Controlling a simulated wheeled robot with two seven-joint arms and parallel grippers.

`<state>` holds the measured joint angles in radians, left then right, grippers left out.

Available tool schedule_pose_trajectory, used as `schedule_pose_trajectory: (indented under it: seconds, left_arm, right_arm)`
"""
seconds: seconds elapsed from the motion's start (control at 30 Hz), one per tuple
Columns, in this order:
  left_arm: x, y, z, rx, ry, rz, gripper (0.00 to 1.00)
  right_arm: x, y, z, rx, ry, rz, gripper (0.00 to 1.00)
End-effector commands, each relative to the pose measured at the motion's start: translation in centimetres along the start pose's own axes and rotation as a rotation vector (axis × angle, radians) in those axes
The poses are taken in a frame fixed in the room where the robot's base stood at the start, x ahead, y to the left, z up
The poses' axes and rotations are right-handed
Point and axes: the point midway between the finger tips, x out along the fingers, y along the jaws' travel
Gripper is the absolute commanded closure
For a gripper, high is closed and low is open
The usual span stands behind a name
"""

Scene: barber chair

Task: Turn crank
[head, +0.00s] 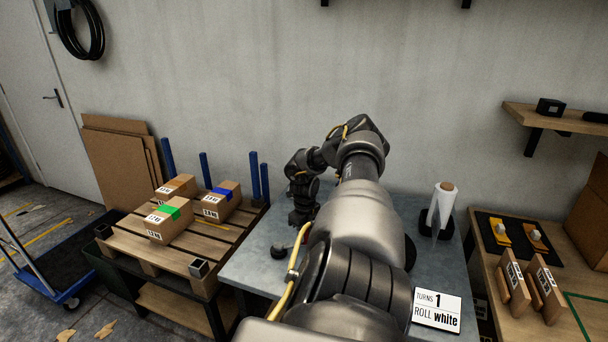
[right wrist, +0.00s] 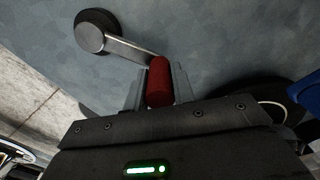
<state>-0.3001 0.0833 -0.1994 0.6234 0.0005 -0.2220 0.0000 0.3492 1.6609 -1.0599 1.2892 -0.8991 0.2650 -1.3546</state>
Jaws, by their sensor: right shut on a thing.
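In the right wrist view the crank has a dark round hub (right wrist: 97,31), a metal arm (right wrist: 130,51) and a red handle (right wrist: 160,80). My right gripper (right wrist: 159,88) is shut on the red handle, with one finger on each side of it. A sign (head: 437,311) reads "TURNS 1" and "ROLL white". A white roll (head: 441,205) stands upright on a dark base at the table's right side. My left gripper is not in view.
A wooden pallet (head: 150,250) with several cardboard boxes stands left of the table. A wooden bench (head: 500,262) with a dark mat and wooden blocks is at the right. A wall shelf (head: 560,122) hangs above it. My right arm covers much of the table's middle.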

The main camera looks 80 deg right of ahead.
Motion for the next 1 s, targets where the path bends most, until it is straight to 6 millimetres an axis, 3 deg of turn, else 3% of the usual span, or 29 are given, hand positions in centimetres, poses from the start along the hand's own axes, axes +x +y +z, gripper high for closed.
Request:
schedule_pose_trajectory:
  seconds: [0.2, 0.23, 0.4, 0.77, 1.0]
  left_arm:
    - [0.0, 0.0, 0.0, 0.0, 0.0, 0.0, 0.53]
    - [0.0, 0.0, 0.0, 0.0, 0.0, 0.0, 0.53]
    - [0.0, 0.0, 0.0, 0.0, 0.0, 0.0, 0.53]
    - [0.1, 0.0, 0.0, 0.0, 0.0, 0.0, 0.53]
    - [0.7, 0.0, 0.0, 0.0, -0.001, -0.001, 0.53]
  right_arm:
    - [-0.2, -0.2, 0.1, 0.005, -0.003, -0.005, 1.0]
    - [-0.1, -0.2, 0.1, 0.005, -0.003, -0.005, 0.72]
    - [-0.1, -0.1, 0.1, 0.002, -0.001, -0.003, 0.53]
    - [-0.8, 0.0, 0.1, 0.0, -0.001, -0.002, 0.53]
    - [-5.0, -0.1, 0.1, 0.001, -0.002, -0.004, 0.53]
